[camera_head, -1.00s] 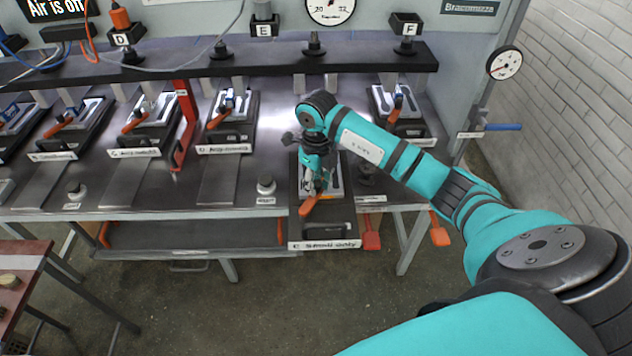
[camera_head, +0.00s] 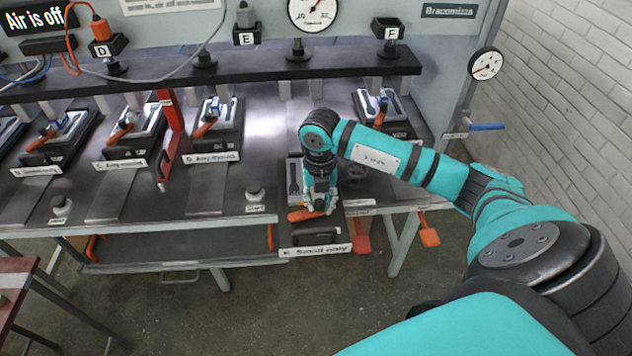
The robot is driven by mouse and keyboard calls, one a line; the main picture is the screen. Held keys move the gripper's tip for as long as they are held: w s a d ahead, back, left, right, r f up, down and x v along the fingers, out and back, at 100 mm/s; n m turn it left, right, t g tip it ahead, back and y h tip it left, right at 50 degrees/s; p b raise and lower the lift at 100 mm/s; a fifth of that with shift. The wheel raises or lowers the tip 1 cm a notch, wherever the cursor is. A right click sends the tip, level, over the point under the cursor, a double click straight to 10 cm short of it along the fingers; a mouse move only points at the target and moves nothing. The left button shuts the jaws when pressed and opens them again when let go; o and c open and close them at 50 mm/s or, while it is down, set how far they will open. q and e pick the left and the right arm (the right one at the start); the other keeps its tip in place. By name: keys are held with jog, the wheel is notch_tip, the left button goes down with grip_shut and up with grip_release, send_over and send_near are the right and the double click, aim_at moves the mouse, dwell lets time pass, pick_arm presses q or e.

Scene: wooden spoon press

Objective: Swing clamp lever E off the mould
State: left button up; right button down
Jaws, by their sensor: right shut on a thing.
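The clamp lever with an orange handle (camera_head: 298,215) lies across the front part of the pulled-out mould (camera_head: 293,178), low in the middle of the head view. The mould has a grey face with a dark fork-like shape, partly hidden by my arm. My right gripper (camera_head: 320,207) points down and is shut on the lever at the right end of the orange handle; its fingertips are small and partly hidden. My left gripper is out of view.
The mould's black front block (camera_head: 316,238) carries a white label. A row of similar moulds with orange levers stands to the left, and another (camera_head: 382,108) stands behind my arm. A red paddle (camera_head: 361,236) hangs at right. A black rail (camera_head: 210,77) runs above.

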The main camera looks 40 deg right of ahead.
jog(key=shift+s+a+m, duration=0.25)
jog(key=shift+s+m, duration=0.4)
jog(key=shift+m, duration=0.65)
jog(key=c, duration=1.4)
grip_release()
jog(key=shift+s, duration=0.1)
jog(key=shift+r, duration=0.1)
notch_tip(320, 180, up, 12)
